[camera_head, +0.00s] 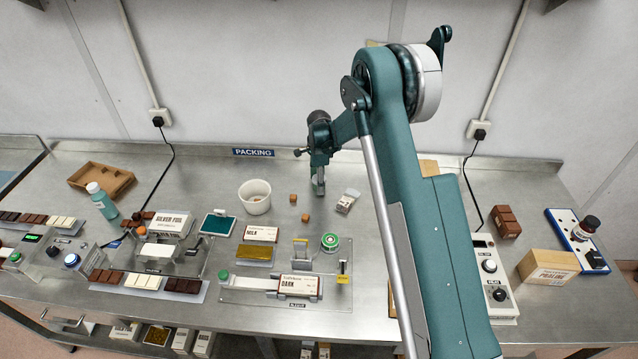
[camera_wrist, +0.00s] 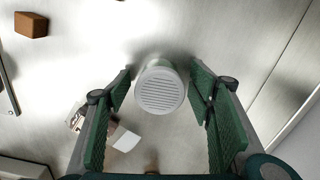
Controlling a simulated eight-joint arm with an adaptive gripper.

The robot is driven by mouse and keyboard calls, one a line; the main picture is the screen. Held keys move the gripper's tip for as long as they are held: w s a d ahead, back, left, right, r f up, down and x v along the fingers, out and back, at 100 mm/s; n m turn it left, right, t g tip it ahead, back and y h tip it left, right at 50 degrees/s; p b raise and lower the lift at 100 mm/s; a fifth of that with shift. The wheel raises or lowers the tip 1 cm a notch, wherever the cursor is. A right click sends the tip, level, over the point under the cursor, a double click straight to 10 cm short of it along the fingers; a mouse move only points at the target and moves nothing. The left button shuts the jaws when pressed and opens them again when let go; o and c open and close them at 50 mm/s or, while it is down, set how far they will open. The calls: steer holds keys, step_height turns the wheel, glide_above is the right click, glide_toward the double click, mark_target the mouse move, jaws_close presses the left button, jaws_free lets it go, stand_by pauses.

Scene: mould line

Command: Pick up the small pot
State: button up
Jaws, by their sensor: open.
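The small pot (camera_wrist: 160,88) shows in the wrist view as a pale round container with a ribbed white lid. It stands upright on the steel bench, seen from above. My gripper (camera_wrist: 161,72) is open, with one green-padded finger on each side of the pot. Small gaps show between the pads and the pot, and the jaws are not closed on it. In the head view my gripper (camera_head: 319,186) points down at the back of the bench, and I cannot make out the pot clearly there.
A white tub (camera_head: 254,197) stands left of my gripper. In the wrist view, one cube (camera_wrist: 31,24) lies at upper left. The wall (camera_head: 270,80) rises behind; bare steel surrounds the pot.

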stand_by(0.5)
steer(key=c, duration=1.1)
steer(key=shift+o, duration=0.2)
steer(key=shift+r, duration=0.15)
steer(key=shift+r+b, duration=0.75)
steer(key=shift+r, duration=4.1)
